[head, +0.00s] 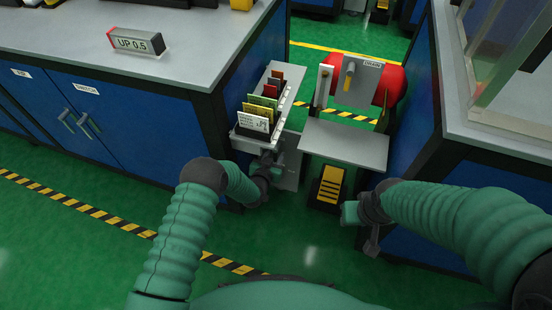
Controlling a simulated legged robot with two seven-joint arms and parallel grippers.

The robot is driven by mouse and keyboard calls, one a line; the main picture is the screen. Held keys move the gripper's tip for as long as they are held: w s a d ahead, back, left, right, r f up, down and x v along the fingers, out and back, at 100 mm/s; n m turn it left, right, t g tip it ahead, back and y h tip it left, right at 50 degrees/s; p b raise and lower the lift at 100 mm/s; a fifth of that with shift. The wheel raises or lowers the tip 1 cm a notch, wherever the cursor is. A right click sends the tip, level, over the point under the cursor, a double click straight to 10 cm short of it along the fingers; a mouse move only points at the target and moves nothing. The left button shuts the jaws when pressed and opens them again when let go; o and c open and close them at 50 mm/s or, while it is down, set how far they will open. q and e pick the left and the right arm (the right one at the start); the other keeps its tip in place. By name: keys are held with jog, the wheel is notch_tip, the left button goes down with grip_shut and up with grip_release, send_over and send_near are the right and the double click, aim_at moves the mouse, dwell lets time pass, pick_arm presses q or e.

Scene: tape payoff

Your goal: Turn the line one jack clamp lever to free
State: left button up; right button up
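A red roll (391,86) sits at the back of a stand between two benches. A grey plate (368,80) with a small label is in front of it. A short lever with a yellow grip (348,82) hangs about upright on the plate's left part; I cannot read whether it is the line one clamp lever. My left gripper (268,165) is low beside the front end of the card rack, apart from the lever; its fingers are too small and dark to judge. My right gripper (372,246) points down beside the right bench, well in front of the stand; its opening is unclear.
A rack (243,134) of coloured cards stands left of the stand. A grey shelf (345,146) lies before the roll, above a black and yellow pedal-like block (327,188). The left bench (185,65) and right bench (465,135) flank the gap. The front floor is clear.

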pick_arm(q)
jog(key=shift+w+f, duration=0.3)
jog(key=shift+w, duration=0.35)
jog(key=shift+d, duration=0.1)
jog(key=shift+c, duration=0.3)
grip_shut()
dwell(0.6)
